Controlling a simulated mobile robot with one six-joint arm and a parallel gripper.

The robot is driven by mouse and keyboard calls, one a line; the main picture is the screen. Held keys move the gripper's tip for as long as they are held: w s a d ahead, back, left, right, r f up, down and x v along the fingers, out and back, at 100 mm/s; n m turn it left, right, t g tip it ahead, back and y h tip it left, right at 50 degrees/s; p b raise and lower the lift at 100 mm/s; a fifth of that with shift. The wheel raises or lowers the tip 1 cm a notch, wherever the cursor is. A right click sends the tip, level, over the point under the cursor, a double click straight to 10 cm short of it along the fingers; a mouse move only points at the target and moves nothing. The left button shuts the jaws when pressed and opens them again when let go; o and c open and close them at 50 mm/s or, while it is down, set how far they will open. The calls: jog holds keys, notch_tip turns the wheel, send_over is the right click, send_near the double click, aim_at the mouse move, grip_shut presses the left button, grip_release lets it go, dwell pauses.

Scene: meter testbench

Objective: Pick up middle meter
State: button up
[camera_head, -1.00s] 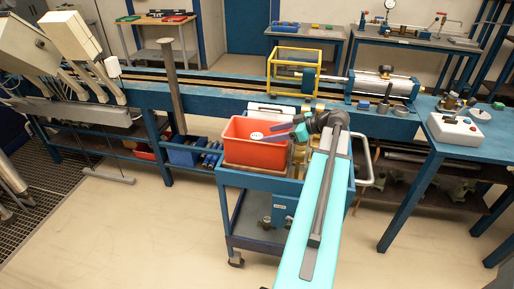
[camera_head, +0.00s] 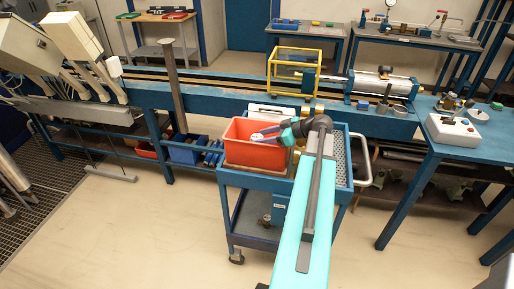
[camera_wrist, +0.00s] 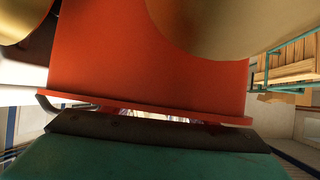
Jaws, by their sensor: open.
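The meters are hard to make out, and I cannot tell which is the middle one. In the head view, small brass-coloured parts (camera_head: 297,147) show beside the red bin (camera_head: 247,153), partly hidden by my arm. In the wrist view, two large rounded brass-coloured surfaces (camera_wrist: 215,25) are cut off by the top edge, close to the camera; they may be meters. My gripper (camera_head: 264,133) is open and points left over the bin. A small white round thing (camera_head: 257,139) shows at the bin by the fingers. I see nothing held.
The red bin stands on a blue cart (camera_head: 262,182) with a perforated top at right. Its red wall (camera_wrist: 110,55) fills much of the wrist view. Behind is a long blue bench (camera_head: 230,96) with a yellow frame (camera_head: 296,62). Open floor lies in front.

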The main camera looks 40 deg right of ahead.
jog(key=shift+c, duration=0.4)
grip_shut()
jog(key=shift+r, duration=0.1)
jog(key=shift+r, duration=0.15)
notch_tip(320, 180, up, 10)
jog(key=b, duration=0.3)
dwell(0.9)
dwell(0.5)
